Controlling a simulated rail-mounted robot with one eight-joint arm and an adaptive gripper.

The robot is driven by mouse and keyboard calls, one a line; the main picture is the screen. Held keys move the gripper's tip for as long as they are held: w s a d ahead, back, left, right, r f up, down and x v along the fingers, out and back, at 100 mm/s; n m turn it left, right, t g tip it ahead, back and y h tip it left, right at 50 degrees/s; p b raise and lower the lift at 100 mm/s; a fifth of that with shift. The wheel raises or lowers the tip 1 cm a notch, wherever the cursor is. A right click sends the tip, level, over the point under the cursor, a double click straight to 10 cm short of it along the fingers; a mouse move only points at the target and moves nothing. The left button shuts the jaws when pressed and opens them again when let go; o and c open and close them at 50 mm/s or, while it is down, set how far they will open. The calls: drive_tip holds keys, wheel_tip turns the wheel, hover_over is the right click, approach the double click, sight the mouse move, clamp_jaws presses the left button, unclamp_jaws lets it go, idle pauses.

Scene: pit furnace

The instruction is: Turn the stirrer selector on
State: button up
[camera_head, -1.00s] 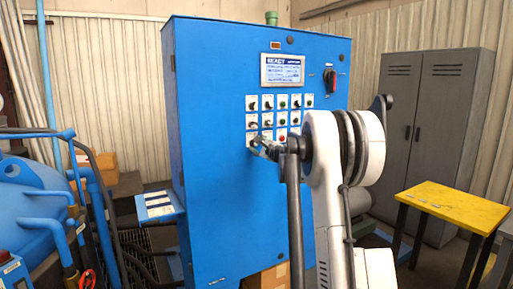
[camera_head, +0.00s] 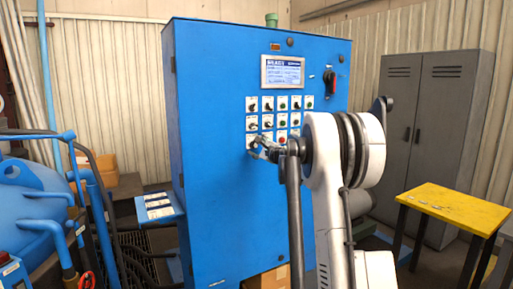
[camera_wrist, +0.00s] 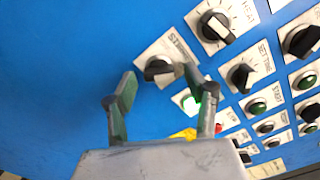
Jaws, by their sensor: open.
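The stirrer selector (camera_wrist: 158,67) is a dark rotary knob on a white plate in the wrist view. Its label is slanted and blurred but looks like STIRRER. The knob's bar lies nearly level in the picture, with a paler right end. My gripper (camera_wrist: 168,85) is open, one finger left of the knob and one to its lower right, and nothing is held. I cannot tell whether a fingertip touches the plate. In the head view my gripper (camera_head: 260,147) is at the lower left of the button rows and largely covers the selector.
A screen (camera_head: 283,71) is above the rows. A yellow table (camera_head: 442,202) stands to the right.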

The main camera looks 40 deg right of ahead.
drive_tip(key=shift+s, duration=0.1)
drive_tip(key=s+a, duration=0.2)
drive_tip(key=s, duration=0.9)
drive_tip(key=shift+s, duration=0.35)
drive_tip(key=shift+a, duration=0.1)
